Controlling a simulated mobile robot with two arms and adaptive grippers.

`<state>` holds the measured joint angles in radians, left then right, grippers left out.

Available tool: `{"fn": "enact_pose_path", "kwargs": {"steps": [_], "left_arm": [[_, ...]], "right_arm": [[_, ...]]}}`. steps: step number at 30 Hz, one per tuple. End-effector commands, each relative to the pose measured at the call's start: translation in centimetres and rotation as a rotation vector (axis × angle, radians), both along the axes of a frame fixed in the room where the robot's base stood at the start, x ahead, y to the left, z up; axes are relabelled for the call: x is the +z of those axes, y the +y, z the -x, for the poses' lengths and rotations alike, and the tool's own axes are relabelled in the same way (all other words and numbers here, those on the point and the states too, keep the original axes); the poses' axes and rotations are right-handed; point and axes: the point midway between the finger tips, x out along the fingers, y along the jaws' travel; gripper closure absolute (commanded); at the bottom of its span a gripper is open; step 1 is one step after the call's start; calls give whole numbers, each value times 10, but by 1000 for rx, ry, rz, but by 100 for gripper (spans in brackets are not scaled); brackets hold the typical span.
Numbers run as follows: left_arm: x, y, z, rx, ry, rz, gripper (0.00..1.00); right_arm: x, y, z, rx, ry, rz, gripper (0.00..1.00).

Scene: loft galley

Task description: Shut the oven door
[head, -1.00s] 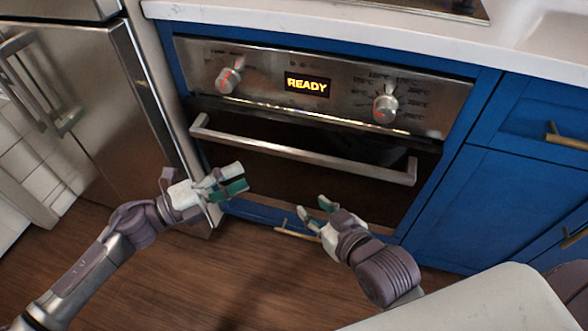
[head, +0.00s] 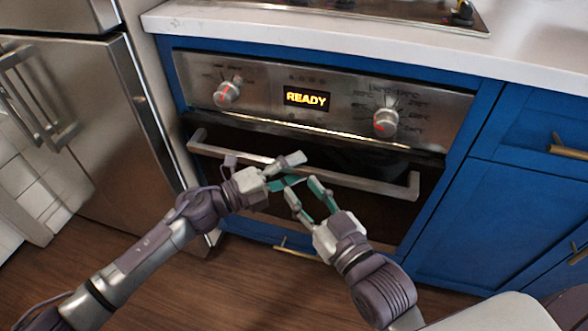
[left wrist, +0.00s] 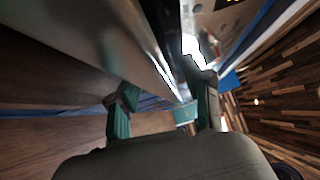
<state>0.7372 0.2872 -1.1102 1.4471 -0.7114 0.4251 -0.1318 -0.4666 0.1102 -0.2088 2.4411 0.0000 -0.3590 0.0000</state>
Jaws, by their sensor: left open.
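The oven door (head: 215,172) is a dark panel with a long silver bar handle (head: 375,183) across it, below the control panel (head: 260,83) reading READY. A dark band shows between control panel and handle; how far the door stands ajar is hard to tell. My left gripper (head: 288,171) is open and empty, in front of the handle's middle in the head view; contact is unclear. Its two spread fingers also show in the left wrist view (left wrist: 165,108). My right gripper (head: 299,186) is open and empty just below it, before the door. The arms hide part of the door.
A steel fridge (head: 95,110) stands left of the oven. Blue cabinets (head: 460,215) are on the right, and a white counter (head: 390,42) with a hob (head: 350,8) is above. A drawer with a brass handle lies under the oven. Wooden floor (head: 200,285) is in front.

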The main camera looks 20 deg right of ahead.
Motion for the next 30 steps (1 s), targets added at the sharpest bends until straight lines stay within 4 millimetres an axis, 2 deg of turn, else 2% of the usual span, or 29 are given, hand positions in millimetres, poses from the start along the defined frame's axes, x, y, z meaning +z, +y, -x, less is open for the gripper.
{"fn": "enact_pose_path", "kwargs": {"steps": [8, 15, 17, 26, 30], "left_arm": [[0, -1, 0, 0, 0, 0, 52], [0, -1, 0, 0, 1, 0, 92], [0, -1, 0, 0, 1, 0, 100], [0, -1, -1, 1, 1, 0, 100], [5, -6, -7, 2, 0, 1, 100]], "right_arm": [[1, 0, 0, 0, -5, -1, 60], [1, 0, 0, 0, -4, -1, 60], [1, 0, 0, 0, -4, -1, 60], [1, 0, 0, 1, -4, -2, 60], [-2, 0, 0, -1, 20, 4, 60]]}}
